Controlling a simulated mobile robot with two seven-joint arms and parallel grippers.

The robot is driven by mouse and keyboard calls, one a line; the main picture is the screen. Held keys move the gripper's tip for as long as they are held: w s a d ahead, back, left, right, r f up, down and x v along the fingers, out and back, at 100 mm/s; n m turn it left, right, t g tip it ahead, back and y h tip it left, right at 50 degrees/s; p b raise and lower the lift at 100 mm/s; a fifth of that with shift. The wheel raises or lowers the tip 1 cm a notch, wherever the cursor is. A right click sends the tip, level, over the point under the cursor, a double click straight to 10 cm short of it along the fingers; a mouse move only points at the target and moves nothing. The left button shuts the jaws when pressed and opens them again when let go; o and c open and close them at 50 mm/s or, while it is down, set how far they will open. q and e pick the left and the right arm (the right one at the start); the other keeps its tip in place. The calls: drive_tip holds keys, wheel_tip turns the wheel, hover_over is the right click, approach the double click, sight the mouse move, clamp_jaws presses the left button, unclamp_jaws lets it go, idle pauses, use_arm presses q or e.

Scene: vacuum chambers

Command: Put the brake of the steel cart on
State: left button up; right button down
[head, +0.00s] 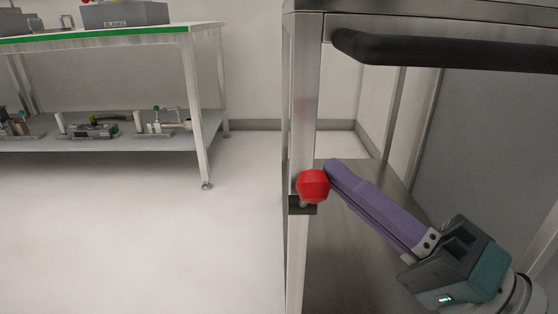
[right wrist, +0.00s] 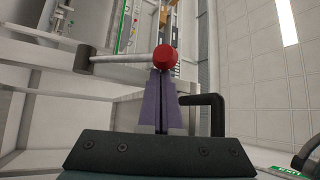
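The steel cart (head: 305,85) stands on the right in the head view. Its brake lever ends in a red knob (head: 313,186), beside a black bracket (head: 301,205) on the cart's upright. In the right wrist view the knob (right wrist: 166,57) sits on a metal rod (right wrist: 122,59) that runs left to a black pivot (right wrist: 83,59). My right gripper (head: 331,167) has its purple fingers together, with the tips right by the knob. Nothing shows between the fingers; whether they touch the knob I cannot tell. My left gripper is not in view.
The cart's black push handle (head: 450,52) crosses above my right gripper, and its lower steel shelf (head: 345,260) lies below. A green-edged bench (head: 195,100) with equipment stands at the back left. The floor (head: 140,240) between is clear.

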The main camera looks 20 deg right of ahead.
drive_tip(key=s+a+f+n+g+y+b, duration=0.1)
drive_tip(key=s+f+n+g+y+b, duration=0.2)
drive_tip(key=f+n+y+b, duration=0.4)
drive_tip(key=shift+s+f+n+g+y+b, duration=0.15)
drive_tip(key=shift+f+n+g+y+b, duration=0.3)
drive_tip(key=shift+n+y+b, duration=2.7)
drive_tip(key=n+h+b, duration=0.1)
drive_tip(key=h+b, duration=0.1)
drive_tip(key=b, duration=0.1)
drive_tip(key=shift+r, duration=0.1)
